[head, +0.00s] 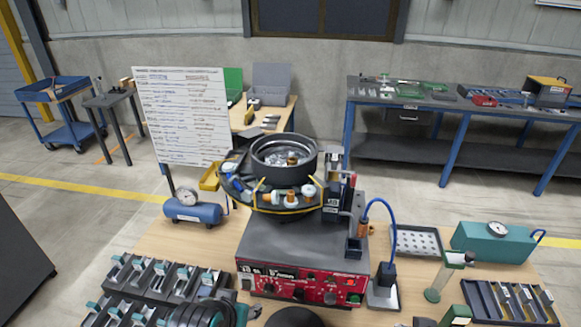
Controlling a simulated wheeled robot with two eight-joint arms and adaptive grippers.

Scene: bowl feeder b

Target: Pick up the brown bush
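A small brown, ring-like piece (292,158), which looks like the brown bush, sits inside the dark round bowl (309,176) of the feeder. Its lower part is hard to make out among shiny small parts in the bowl. Another brown cylinder (363,229) stands upright by a small black holder at the right of the feeder; I cannot tell if it is a bush. Orange and white pieces (290,201) sit on the ledge around the bowl.
The red-fronted feeder base (301,284) stands mid-table. A white written board (184,116) and a blue tank (192,212) are at left. A blue hose (382,202) arches at right, near a perforated tray (416,241) and a teal gauge box (492,242). Black slotted racks (160,277) fill the front left.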

